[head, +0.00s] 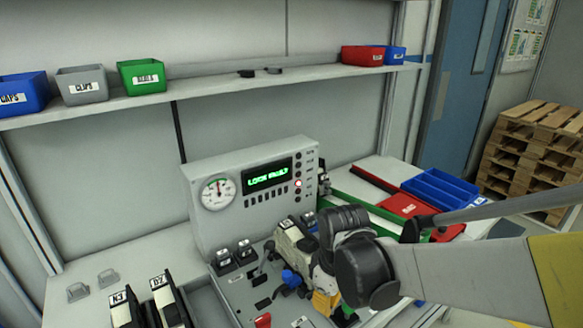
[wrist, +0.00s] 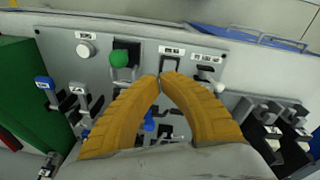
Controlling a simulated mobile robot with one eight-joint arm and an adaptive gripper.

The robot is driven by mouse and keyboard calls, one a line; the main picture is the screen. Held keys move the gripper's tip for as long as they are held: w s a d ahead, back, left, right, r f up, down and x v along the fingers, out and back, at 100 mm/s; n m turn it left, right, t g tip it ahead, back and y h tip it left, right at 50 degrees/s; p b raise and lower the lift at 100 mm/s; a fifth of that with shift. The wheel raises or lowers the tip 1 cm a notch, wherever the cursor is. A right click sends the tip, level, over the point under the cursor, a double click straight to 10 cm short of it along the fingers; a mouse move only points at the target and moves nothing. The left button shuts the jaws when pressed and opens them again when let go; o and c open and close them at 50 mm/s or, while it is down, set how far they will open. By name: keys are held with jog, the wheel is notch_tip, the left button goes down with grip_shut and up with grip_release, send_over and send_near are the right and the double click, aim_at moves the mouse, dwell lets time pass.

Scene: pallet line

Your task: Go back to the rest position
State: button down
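My gripper (wrist: 160,78) has yellow-orange ribbed fingers whose tips come together over the grey control panel (wrist: 108,40) in the wrist view. Nothing shows held between the tips. In the head view my gripper (head: 325,303) is low at the lower middle, over the panel, partly hidden by my arm. In the wrist view a green knob (wrist: 121,59) stands left of the fingertips and a white knob (wrist: 85,49) farther left. A blue-topped switch (wrist: 42,84) is at the left. A blue part (wrist: 149,121) shows between the fingers; whether they touch the panel I cannot tell.
A grey console (head: 240,222) with a gauge, green lettering and a lit red lamp stands behind the panel. Red (head: 405,206) and blue (head: 440,188) trays lie to the right. Black-topped blocks (head: 122,308) stand at the lower left. Bins, including a green one (head: 142,77), line the shelf above.

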jog(key=s+d+r+m+t, duration=0.6)
jog(key=s+d+r+m, duration=0.3)
jog(key=s+d+m, duration=0.1)
jog(key=shift+d+r, duration=0.35)
jog(key=shift+r, duration=0.05)
